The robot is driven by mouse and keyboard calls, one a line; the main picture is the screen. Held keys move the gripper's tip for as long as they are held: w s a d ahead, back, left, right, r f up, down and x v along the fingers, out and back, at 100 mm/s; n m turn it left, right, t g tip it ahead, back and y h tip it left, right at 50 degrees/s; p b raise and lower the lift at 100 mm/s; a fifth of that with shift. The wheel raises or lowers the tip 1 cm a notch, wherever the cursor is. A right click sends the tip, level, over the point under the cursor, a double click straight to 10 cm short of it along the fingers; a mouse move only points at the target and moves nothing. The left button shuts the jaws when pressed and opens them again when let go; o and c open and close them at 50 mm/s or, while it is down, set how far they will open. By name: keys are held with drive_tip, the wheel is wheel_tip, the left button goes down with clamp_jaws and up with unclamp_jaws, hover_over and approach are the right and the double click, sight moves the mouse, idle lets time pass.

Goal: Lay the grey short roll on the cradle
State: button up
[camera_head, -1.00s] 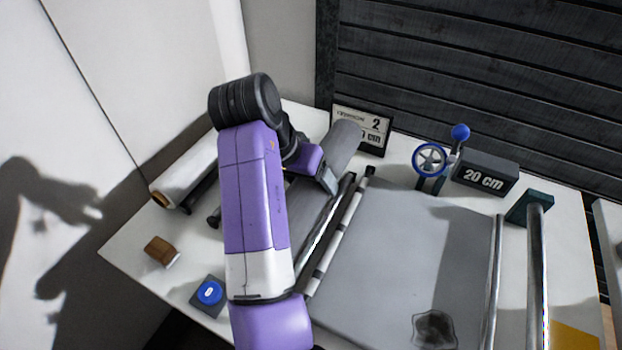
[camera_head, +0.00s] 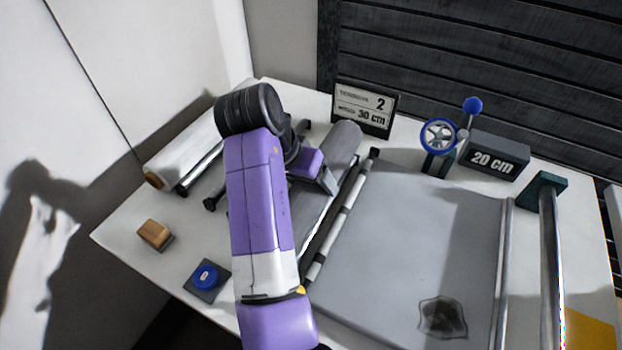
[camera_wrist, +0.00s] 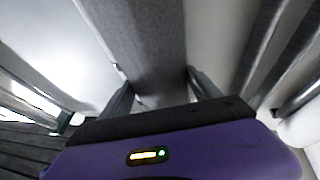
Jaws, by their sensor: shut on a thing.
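The grey roll (camera_head: 342,146) is in my gripper (camera_head: 322,180), over the table left of the grey sheet. In the wrist view the roll (camera_wrist: 152,45) runs lengthwise between the two fingers of my gripper (camera_wrist: 160,92), which are shut on it. A shiny bar (camera_head: 322,222) and a black-and-white banded bar (camera_head: 342,214) lie just right of the roll. I cannot tell which bars form the cradle, or whether the roll touches them.
A white roll (camera_head: 185,150) lies at the left. A brown block (camera_head: 155,234) and a blue button (camera_head: 206,275) are near the front left. A sign (camera_head: 364,108), a blue handwheel (camera_head: 438,136) and a "20 cm" block (camera_head: 496,155) stand behind the large grey sheet (camera_head: 420,250).

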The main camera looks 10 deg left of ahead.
drive_tip(key=o, duration=2)
drive_tip(key=shift+v, duration=4)
